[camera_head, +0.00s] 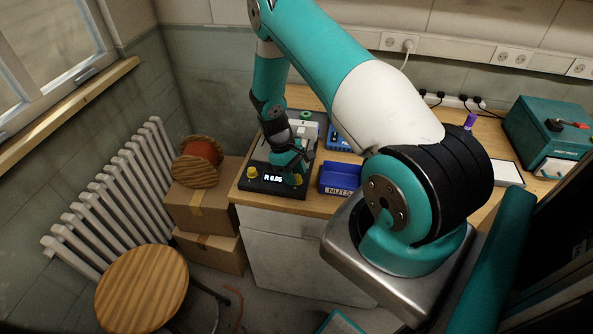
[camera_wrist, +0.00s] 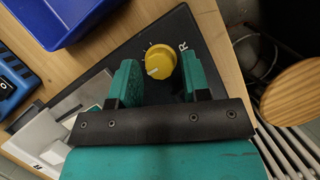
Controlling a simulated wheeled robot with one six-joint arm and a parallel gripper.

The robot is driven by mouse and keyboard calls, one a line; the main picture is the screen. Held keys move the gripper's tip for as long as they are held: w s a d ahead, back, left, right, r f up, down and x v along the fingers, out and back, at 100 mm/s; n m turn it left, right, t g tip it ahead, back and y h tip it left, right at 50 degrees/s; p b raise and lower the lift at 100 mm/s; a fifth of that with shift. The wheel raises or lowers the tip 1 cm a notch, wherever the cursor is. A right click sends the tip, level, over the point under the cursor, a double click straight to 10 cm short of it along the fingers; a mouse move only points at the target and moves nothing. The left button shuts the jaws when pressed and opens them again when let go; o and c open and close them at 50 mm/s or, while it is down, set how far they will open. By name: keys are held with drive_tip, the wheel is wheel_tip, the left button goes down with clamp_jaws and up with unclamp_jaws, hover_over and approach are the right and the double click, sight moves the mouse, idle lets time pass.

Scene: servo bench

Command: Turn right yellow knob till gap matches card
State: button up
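The black servo device (camera_head: 262,187) stands at the bench's front left corner, with a lit display (camera_head: 273,178) that seems to read "R 0.05". A left yellow knob (camera_head: 252,172) and the right yellow knob (camera_head: 297,181) flank the display. In the wrist view the right knob (camera_wrist: 160,62) has a pale pointer mark, tick marks beside it and a white letter R nearby. My gripper (camera_head: 291,163) is over the device; its teal fingers (camera_wrist: 159,72) are open, one on each side of the knob, with visible space. I cannot make out the card or the gap.
A blue NUTS bin (camera_head: 338,179) stands just right of the device; it also shows in the wrist view (camera_wrist: 62,18). A blue meter (camera_head: 341,140) is behind it. Boxes with a cable spool (camera_head: 197,163) and a wooden stool (camera_head: 141,288) are left of the bench.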

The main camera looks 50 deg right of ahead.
drive_tip(key=c, duration=0.6)
drive_tip(key=shift+d, duration=0.25)
drive_tip(key=shift+a, duration=0.1)
drive_tip(key=shift+m, duration=0.3)
drive_tip(key=shift+w+m+b, duration=0.1)
drive_tip(key=shift+m+b, duration=0.2)
drive_tip(key=shift+b, duration=0.2)
drive_tip(key=shift+m+y+b, duration=0.7)
drive_tip(key=shift+m+b, duration=0.3)
drive_tip(key=shift+m, duration=0.2)
drive_tip(key=m+y+b, duration=0.1)
drive_tip(key=m, duration=0.1)
drive_tip(key=m+b, duration=0.1)
drive_tip(key=m, duration=0.2)
drive_tip(key=shift+t+y, duration=0.4)
drive_tip(key=shift+r, duration=0.1)
